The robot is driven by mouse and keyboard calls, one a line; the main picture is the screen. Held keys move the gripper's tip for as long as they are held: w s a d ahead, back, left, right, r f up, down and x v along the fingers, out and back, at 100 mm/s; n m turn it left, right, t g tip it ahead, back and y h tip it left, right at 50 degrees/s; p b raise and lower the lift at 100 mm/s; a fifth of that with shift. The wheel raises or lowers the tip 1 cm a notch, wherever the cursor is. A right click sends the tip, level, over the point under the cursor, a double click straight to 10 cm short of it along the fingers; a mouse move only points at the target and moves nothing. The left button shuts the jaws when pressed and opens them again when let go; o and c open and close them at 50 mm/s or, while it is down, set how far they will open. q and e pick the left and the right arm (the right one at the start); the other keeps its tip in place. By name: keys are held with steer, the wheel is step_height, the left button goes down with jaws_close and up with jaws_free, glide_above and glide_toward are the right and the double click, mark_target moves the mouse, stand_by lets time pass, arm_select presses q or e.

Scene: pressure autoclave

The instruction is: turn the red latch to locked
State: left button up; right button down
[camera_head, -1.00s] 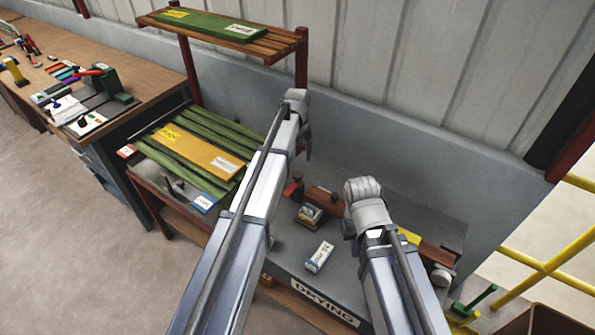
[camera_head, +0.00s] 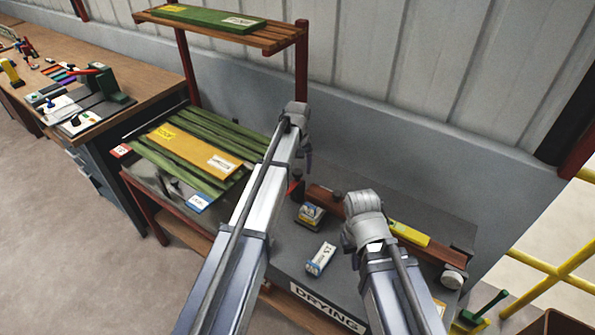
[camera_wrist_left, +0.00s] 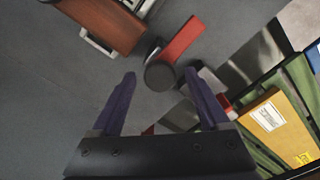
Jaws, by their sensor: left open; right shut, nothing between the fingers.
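A red latch (camera_wrist_left: 182,38) with a round dark knob at its near end shows in the left wrist view, lying on a grey surface just beyond my fingertips. In the head view only a small red part (camera_head: 298,186) shows beside my left gripper (camera_head: 307,153); my left arm covers the area around it. In the left wrist view my left gripper (camera_wrist_left: 158,78) is open, with two purple fingers apart and nothing between them.
A grey bench marked DRYING (camera_head: 285,262) holds a small white box (camera_head: 320,259), another small box (camera_head: 310,214) and a brown bar with a yellow label (camera_head: 408,233). Green slats with a yellow board (camera_head: 195,150) lie to the left. A wooden shelf (camera_head: 270,38) stands behind.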

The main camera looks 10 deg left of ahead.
arm_select(q)
steer(key=shift+c, duration=0.3)
jaws_close()
stand_by(1.0)
